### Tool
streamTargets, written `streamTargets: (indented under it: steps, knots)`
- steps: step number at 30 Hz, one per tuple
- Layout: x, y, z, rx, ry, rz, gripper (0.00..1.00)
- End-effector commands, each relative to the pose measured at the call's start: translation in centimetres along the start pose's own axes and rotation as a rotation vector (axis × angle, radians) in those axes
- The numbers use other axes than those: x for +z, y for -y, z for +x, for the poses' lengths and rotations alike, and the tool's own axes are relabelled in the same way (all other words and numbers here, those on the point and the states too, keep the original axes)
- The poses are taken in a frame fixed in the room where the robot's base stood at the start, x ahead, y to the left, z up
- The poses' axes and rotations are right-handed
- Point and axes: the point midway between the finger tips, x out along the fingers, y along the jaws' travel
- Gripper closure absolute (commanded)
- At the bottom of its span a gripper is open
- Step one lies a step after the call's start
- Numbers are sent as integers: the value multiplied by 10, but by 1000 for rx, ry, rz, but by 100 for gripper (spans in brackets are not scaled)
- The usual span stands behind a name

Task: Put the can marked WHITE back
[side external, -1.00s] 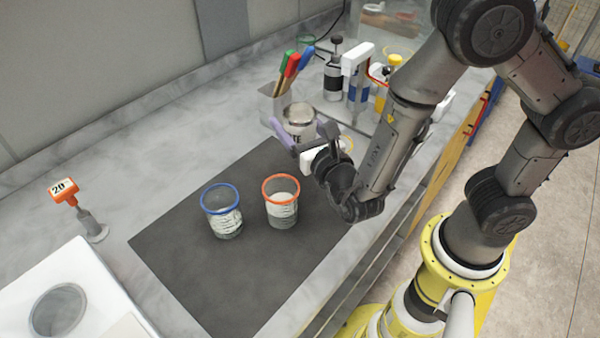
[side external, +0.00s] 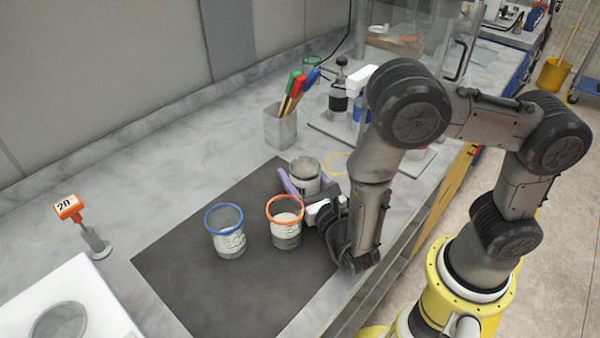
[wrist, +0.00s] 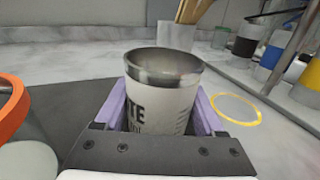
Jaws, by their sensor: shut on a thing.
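The can marked WHITE (side external: 305,177) is a white can with a bare metal rim; only "TE" of its label shows in the wrist view (wrist: 165,105). My gripper (wrist: 160,112) has its two purple fingers on either side of the can and is shut on it. In the side view my gripper (side external: 292,186) and the can are behind the orange-rimmed cup, by the mat's far right edge. The can looks upright. Its base is hidden, so I cannot tell if it touches the surface. A yellow ring (wrist: 236,109) lies on the bench just right of the can.
An orange-rimmed cup (side external: 286,232) and a blue-rimmed cup (side external: 228,242) stand on the dark mat (side external: 190,280). A metal holder (side external: 279,128) with coloured-handled tools and several bottles (side external: 338,98) stand behind. An orange tag marked 20 (side external: 68,207) is at left.

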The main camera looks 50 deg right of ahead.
Motion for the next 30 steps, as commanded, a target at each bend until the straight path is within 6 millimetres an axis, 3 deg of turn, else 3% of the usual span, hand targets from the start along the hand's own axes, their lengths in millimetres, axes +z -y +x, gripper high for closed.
streamTargets:
  steps: [2, 3, 5, 17, 30]
  knots:
    - [-2, 0, 0, 0, 0, -1, 100]
    - [-3, 0, 0, 0, -1, -2, 27]
    - [-3, 0, 0, 0, 0, -1, 16]
    - [1, -1, -2, 2, 0, 0, 16]
    - [0, -2, -56, 7, 0, -1, 16]
